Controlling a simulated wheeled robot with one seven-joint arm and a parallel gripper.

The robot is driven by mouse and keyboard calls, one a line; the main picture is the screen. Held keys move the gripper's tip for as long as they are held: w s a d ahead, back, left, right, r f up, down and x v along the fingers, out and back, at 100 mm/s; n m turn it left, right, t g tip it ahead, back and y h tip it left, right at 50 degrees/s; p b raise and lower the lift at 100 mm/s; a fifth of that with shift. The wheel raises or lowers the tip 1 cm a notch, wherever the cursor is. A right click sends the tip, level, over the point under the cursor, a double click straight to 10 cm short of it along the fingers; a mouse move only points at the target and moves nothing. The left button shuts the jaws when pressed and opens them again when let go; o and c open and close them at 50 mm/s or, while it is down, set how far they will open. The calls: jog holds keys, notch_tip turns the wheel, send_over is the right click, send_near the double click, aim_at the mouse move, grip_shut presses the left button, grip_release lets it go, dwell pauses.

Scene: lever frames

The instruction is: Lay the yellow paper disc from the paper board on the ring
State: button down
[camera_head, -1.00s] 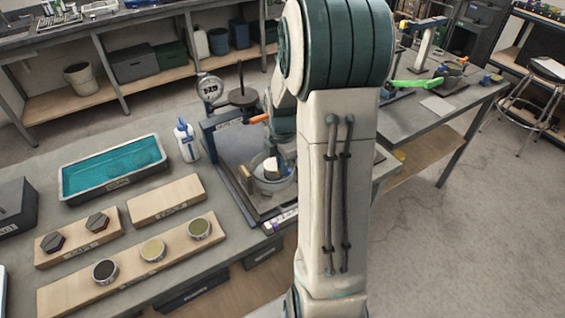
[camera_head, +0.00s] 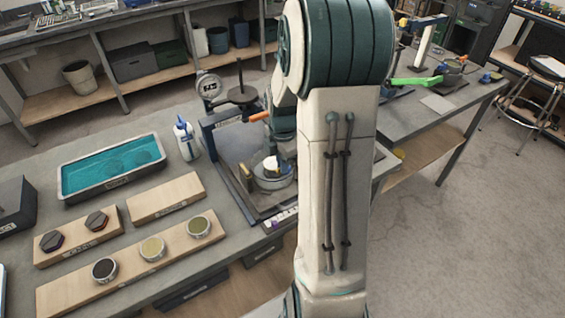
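The long wooden board (camera_head: 75,290) lies at the front left of the bench and bears three round pieces in a row. The yellow disc (camera_head: 152,248) is the middle one, between a dark one (camera_head: 105,269) and an olive-green one (camera_head: 198,226). A round grey, ring-like part (camera_head: 273,180) sits on the dark-framed press to the right, with a small white piece above it. I cannot tell whether this is the task's ring. My arm stands in front of the press and covers its right side. My gripper cannot be made out clearly behind it.
A tray of blue liquid (camera_head: 110,170), a white bottle (camera_head: 186,138), a short board with two dark hexagonal pieces (camera_head: 75,248) and a bare board (camera_head: 165,198) share the bench. A dial gauge (camera_head: 208,87) and an orange-tipped lever (camera_head: 258,117) rise at the press.

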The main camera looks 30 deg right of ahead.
jog(key=shift+f, duration=0.1)
jog(key=c, duration=1.5)
grip_release()
jog(key=shift+c, duration=0.2)
notch_tip(320, 180, up, 14)
jog(key=b, duration=0.1)
jog(key=s+a+f+m+t, duration=0.1)
jog(key=s+a+m+t, duration=0.2)
jog(key=s+a+m, duration=1.1)
jog(key=s+m, duration=0.2)
jog(key=m, duration=0.2)
jog(key=shift+a, duration=0.3)
